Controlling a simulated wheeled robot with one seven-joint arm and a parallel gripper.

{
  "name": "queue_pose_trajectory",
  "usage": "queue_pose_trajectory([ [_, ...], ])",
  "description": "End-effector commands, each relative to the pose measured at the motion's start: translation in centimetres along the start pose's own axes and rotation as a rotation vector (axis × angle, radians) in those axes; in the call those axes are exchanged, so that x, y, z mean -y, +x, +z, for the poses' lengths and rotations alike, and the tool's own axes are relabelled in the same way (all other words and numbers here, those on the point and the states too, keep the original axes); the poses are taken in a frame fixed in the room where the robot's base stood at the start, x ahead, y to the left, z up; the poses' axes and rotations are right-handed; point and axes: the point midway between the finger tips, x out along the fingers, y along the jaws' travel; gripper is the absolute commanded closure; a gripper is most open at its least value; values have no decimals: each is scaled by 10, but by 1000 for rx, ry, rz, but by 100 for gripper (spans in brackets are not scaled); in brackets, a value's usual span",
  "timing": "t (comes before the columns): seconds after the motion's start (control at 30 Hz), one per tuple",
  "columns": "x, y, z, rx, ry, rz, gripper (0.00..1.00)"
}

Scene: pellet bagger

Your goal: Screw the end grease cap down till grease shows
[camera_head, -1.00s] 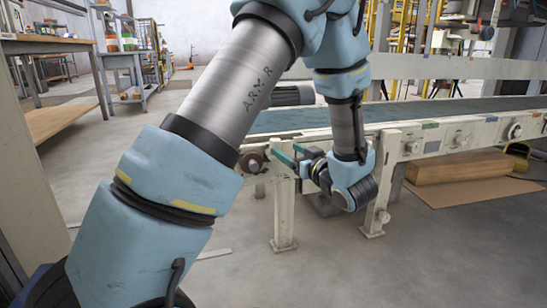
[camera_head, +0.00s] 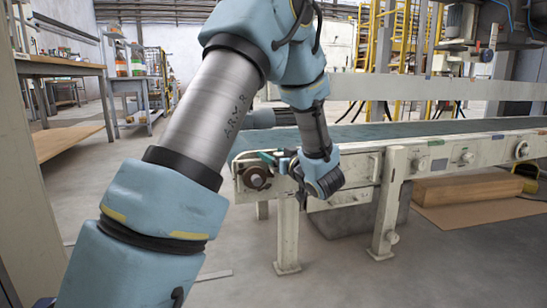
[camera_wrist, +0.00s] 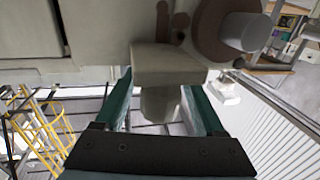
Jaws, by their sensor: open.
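My gripper (camera_head: 268,157) is at the near end of the conveyor, beside the round roller end (camera_head: 257,178). In the wrist view my gripper (camera_wrist: 158,82) is open, with one green finger on each side of a short pale knob (camera_wrist: 158,106). The knob sticks out from a pale block (camera_wrist: 165,64) on the conveyor side and looks like the end grease cap. Gaps show between it and both fingers. I see no grease on it. In the head view my wrist and fingers hide the knob.
The conveyor (camera_head: 445,152) runs off to the right on pale legs (camera_head: 288,235). The roller shaft (camera_wrist: 243,31) sticks out near my right finger in the wrist view. A wooden block (camera_head: 468,187) lies on the floor at right. The floor in front is clear.

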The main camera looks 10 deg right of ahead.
Motion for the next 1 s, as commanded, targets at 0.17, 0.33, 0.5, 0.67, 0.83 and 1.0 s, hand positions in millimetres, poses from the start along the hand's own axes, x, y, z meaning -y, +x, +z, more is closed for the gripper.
queue_pose_trajectory([
  [0.17, 0, 0, 0, 0, 0, 0, 34],
  [0.33, 0, 0, 0, 0, -1, 0, 53],
  [0.5, 0, 0, 0, 0, -1, 0, 72],
  [0.67, 0, 0, 0, 0, -1, 0, 90],
  [0.83, 0, 0, 0, 0, -1, 0, 100],
  [1.0, 0, 0, 0, 0, 0, 3, 100],
])
